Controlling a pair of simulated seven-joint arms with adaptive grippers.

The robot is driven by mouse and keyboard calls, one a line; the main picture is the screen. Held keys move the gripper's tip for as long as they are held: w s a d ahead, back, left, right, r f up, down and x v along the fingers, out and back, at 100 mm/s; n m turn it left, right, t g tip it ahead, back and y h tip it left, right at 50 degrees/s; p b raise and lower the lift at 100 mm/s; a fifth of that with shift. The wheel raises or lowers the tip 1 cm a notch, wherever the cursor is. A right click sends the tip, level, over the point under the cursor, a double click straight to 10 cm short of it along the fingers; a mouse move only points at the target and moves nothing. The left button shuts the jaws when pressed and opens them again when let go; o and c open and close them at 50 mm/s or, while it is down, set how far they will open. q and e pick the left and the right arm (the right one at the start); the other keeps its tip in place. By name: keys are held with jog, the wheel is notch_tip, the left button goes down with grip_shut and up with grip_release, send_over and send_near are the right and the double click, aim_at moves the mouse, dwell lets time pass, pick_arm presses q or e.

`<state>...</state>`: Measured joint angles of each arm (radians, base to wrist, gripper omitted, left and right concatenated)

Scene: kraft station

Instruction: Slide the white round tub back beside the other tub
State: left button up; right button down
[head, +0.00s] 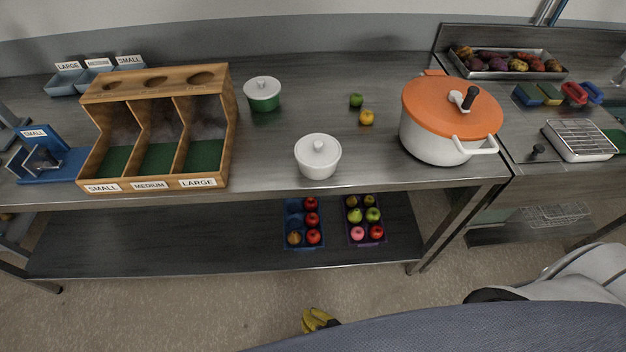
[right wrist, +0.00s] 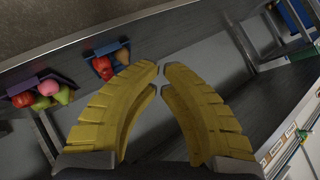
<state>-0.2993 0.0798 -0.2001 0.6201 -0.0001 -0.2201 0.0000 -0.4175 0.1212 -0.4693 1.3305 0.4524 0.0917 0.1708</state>
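The white round tub (head: 318,158), with a knobbed white lid, stands upright near the front edge of the steel table (head: 270,150). The other tub (head: 263,95), green with a white knobbed lid, stands further back and to the left, apart from it. My right gripper (head: 318,319) is low at the front, below the table top and far from both tubs. In the right wrist view its yellow fingers (right wrist: 161,70) curve together, tips almost meeting, with nothing between them. My left gripper is not in view. Neither tub shows in the right wrist view.
A wooden three-slot sorter (head: 157,80) stands left of the tubs. An orange-lidded white pot (head: 445,125) stands right. A green fruit (head: 356,100) and a yellow fruit (head: 366,118) lie between. Fruit trays (head: 304,222) sit on the lower shelf. The table between and behind the tubs is clear.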

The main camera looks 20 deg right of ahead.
aim_at(312, 173)
jog(key=w+a+r+m+t, duration=0.2)
jog(key=w+r+m, duration=0.15)
jog(key=r, duration=0.55)
jog(key=w+a+r+m+t, duration=0.1)
jog(key=w+r+m+t, duration=0.2)
jog(key=r, duration=0.6)
jog(key=w+a+r+m+t, duration=0.1)
jog(key=a+r+m+t, duration=0.1)
jog(key=r+m, duration=0.5)
jog(key=w+d+r+m+t+h, duration=0.1)
jog(key=d+r+m+h, duration=0.25)
jog(key=r+m, duration=0.6)
jog(key=d+r+m+t+h, duration=0.1)
jog(key=d+r+m+h, duration=0.3)
jog(key=r+m, duration=0.55)
jog(key=w+d, duration=0.1)
jog(key=w, duration=0.3)
jog(key=w+d+m, duration=0.1)
jog(key=w+d, duration=0.1)
jog(key=w, duration=0.3)
jog(key=w+d+m+g, duration=0.1)
jog(key=w, duration=0.3)
jog(key=shift+w+d+f+h, duration=0.1)
jog(key=shift+w+d+h, duration=0.15)
jog(key=shift+w+d, duration=0.1)
